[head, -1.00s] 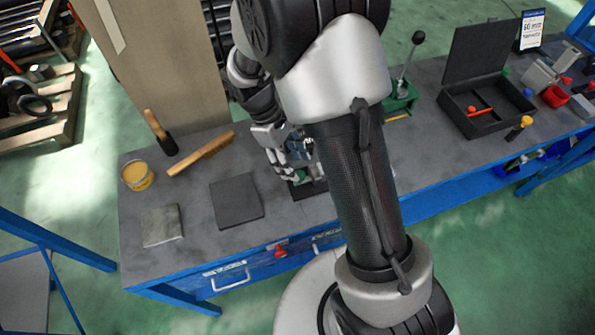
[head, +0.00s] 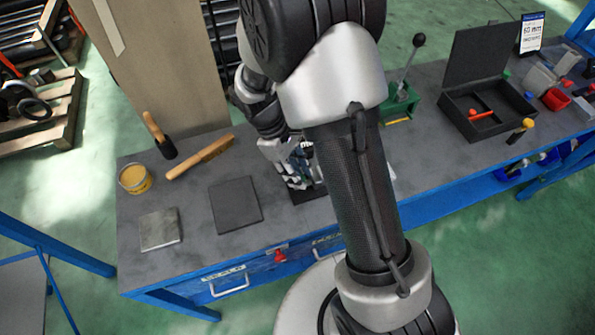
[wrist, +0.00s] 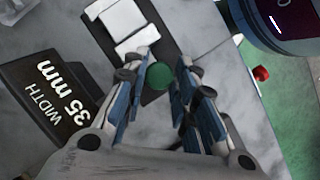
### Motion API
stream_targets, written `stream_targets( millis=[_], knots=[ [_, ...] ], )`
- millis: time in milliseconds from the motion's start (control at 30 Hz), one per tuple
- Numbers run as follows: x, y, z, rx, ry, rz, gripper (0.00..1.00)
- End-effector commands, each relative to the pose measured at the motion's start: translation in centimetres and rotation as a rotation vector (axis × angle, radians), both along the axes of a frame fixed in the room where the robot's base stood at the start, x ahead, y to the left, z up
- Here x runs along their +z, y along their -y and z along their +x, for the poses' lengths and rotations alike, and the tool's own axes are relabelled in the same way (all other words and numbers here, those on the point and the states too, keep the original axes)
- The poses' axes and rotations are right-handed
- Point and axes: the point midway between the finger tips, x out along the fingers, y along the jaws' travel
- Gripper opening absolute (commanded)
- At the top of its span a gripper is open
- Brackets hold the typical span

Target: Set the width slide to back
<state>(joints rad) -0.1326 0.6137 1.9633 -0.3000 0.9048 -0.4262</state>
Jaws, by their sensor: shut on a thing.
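The slide's round green knob (wrist: 158,77) sits between my fingers in the wrist view. My gripper (wrist: 166,67) is shut on it, one finger on each side. The knob stands over a dark base strip (wrist: 152,97), with pale blocks (wrist: 121,19) just beyond it. A black sign (wrist: 52,92) beside it reads "WIDTH 35 mm". In the head view my gripper (head: 297,182) is low over the bench beside a dark base (head: 309,193); my arm hides much of the device, and the knob cannot be made out there.
A green lever device (head: 398,105) and an open black box (head: 487,112) stand to the right.

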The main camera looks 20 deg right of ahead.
Motion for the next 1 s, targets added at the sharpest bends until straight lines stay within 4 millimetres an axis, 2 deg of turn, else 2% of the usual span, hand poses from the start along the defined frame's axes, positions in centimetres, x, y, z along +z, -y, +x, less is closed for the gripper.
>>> stream_targets(
  millis=[300,633,867,1000],
  knots=[
    [0.0,0.0,0.0,0.000,0.000,0.000,0.00],
    [0.0,-0.2,0.0,0.001,0.000,0.000,0.00],
    [0.2,-2.8,0.0,0.004,0.000,0.000,0.00],
    [0.0,-3.0,0.0,-0.001,0.002,0.001,0.00]
  ],
)
